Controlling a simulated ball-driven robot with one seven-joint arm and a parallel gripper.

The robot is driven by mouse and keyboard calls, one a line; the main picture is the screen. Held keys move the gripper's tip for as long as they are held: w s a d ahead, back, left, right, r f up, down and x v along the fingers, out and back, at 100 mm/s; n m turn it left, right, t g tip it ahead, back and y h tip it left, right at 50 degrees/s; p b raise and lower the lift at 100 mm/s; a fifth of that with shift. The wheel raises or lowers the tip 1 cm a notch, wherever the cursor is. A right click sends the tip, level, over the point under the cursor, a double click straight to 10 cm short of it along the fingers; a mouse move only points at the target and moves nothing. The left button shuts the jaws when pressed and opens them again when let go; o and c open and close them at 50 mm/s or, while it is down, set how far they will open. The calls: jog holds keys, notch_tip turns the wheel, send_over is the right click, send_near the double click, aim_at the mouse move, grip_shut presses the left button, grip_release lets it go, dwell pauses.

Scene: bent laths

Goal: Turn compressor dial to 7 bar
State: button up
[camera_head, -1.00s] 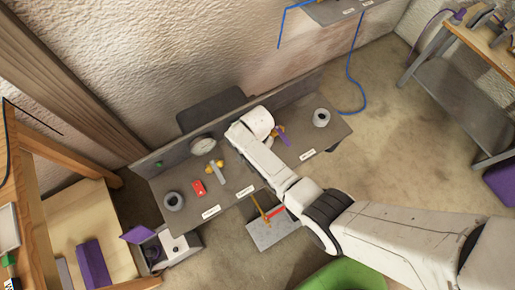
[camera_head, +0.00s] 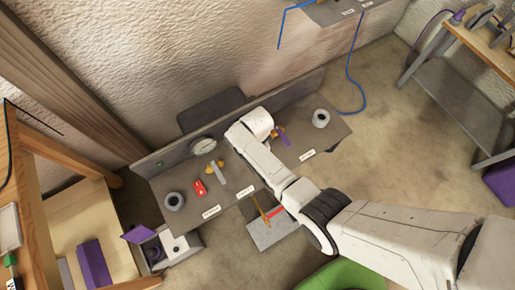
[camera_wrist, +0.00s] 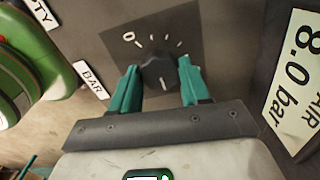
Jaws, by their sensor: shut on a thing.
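The dial (camera_wrist: 158,74) is a dark round knob on a dark square plate in the wrist view. The plate (camera_wrist: 187,22) carries a white 0 at upper left and white ticks along the top and right. A white mark on the knob points down, towards my gripper's palm. My gripper (camera_wrist: 159,70) has green fingers, one on each side of the knob, and is shut on it. In the head view my white arm hides the knob and the fingers. A tag reading 8.0 bar (camera_wrist: 298,72) stands at the right of the wrist view, and a BAR label (camera_wrist: 91,80) at the left.
A green rounded object (camera_wrist: 35,55) stands left of the fingers. On the grey bench (camera_head: 233,180) are a round gauge (camera_head: 204,145), a yellow-and-grey fitting (camera_head: 216,171), a red block (camera_head: 200,188), a purple-handled part (camera_head: 283,139) and grey rings (camera_head: 174,201) (camera_head: 321,118).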

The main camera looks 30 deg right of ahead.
dwell(0.5)
jog(key=o, duration=1)
jog(key=shift+o, duration=0.2)
jog(key=shift+r, duration=0.1)
notch_tip(320, 180, up, 11)
jog(key=p, duration=0.1)
jog(key=shift+f, duration=0.2)
jog(key=s+d+r+n+b, duration=0.1)
jog(key=s+d+r+n, duration=0.1)
jog(key=s+n, duration=0.4)
jog(key=s+d+r+n, duration=0.3)
jog(key=s+n, duration=0.3)
jog(key=s, duration=0.3)
jog(key=s+d+r+n+t+b, duration=0.1)
jog(key=s+d+r+n, duration=0.1)
jog(key=s+n, duration=0.4)
jog(key=shift+s+d+r+b, duration=0.3)
jog(key=shift+s+d+r, duration=0.15)
jog(key=shift+s, duration=0.75)
